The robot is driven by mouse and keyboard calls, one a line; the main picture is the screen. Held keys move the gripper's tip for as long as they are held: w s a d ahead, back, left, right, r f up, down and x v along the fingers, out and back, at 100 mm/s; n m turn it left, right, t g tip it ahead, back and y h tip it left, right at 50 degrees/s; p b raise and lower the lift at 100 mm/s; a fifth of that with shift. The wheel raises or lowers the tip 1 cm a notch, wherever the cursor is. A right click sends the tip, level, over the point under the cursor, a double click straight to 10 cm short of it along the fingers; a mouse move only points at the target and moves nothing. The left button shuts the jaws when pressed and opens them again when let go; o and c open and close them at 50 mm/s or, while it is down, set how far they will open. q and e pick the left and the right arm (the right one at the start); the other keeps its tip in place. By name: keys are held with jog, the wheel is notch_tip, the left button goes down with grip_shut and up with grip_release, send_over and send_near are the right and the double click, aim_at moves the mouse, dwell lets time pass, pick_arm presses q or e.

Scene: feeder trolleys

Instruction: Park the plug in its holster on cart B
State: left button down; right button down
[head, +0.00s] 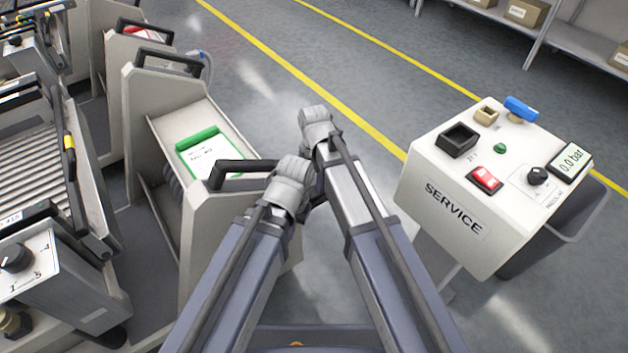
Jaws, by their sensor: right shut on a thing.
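My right gripper (315,118) is at the end of my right arm, in the upper middle of the view, past the near cart's handle. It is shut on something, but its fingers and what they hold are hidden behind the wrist. My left gripper (292,172) is lower and to the left, overlapping the right end of that black handle in the picture. Its fingers are hidden, and I cannot tell whether it touches the handle. I cannot make out the plug or its holster. I see no letter that shows which cart is cart B.
A beige cart (136,115) with a black handle (245,166) and a green-edged card (203,152) stands left. A roller cart (30,150) is farther left. Open floor lies ahead.

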jog(key=shift+f+b, duration=0.5)
jog(key=shift+c, duration=0.9)
grip_release()
notch_tip(320, 180, up, 8)
jog(key=p, duration=0.8)
jog(key=shift+f, duration=0.1)
